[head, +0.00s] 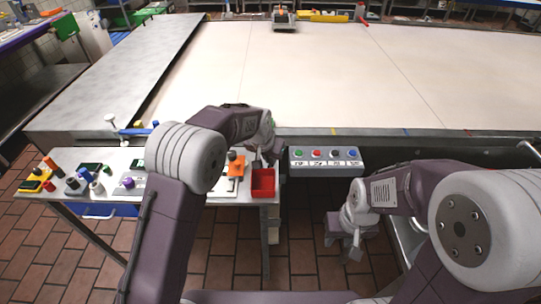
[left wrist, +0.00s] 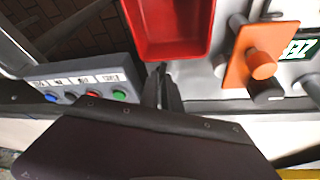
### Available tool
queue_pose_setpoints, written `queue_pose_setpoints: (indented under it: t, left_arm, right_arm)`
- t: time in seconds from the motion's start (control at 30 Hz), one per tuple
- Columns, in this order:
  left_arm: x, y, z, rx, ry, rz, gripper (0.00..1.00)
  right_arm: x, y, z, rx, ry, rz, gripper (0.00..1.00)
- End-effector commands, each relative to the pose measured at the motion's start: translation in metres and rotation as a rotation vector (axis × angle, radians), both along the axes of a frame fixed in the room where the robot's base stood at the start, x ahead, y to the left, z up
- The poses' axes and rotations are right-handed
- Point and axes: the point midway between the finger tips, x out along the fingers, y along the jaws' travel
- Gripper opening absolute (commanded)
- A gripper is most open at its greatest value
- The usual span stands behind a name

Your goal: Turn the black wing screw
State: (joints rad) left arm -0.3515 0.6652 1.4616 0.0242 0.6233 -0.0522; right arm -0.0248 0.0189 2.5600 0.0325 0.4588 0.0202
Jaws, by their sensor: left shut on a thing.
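The red bin (head: 263,183) stands at the table's right end. An orange plate with a knob (left wrist: 262,65) is close by. A button panel (head: 325,158) with coloured buttons is to the right. Several small parts crowd the table's left. A wide pale conveyor (head: 290,75) lies behind.

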Motion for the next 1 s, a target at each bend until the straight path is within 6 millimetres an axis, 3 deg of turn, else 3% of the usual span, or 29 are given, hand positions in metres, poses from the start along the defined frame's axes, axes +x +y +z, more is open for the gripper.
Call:
queue_pose_setpoints:
  t: [0.43,0.5,0.53,0.83,1.0]
  left_arm:
    - [0.0,0.001,-0.001,0.0,0.001,-0.068,0.0]
    - [0.0,0.001,-0.001,0.0,0.001,-0.067,0.27]
    - [0.0,0.001,-0.001,0.0,0.001,-0.067,0.29]
    - [0.0,0.001,0.001,0.0,-0.001,-0.067,0.29]
    - [-0.009,0.006,0.029,-0.001,-0.006,-0.066,0.29]
  right_arm:
    - [0.0,0.0,0.004,0.0,0.0,0.0,0.36]
    - [0.0,0.0,0.004,0.0,0.0,0.0,0.36]
    - [0.0,0.0,0.004,0.0,0.0,0.0,0.36]
    - [0.0,0.0,0.004,0.0,0.0,0.0,0.36]
    - [0.0,0.0,0.004,0.0,0.0,0.0,0.36]
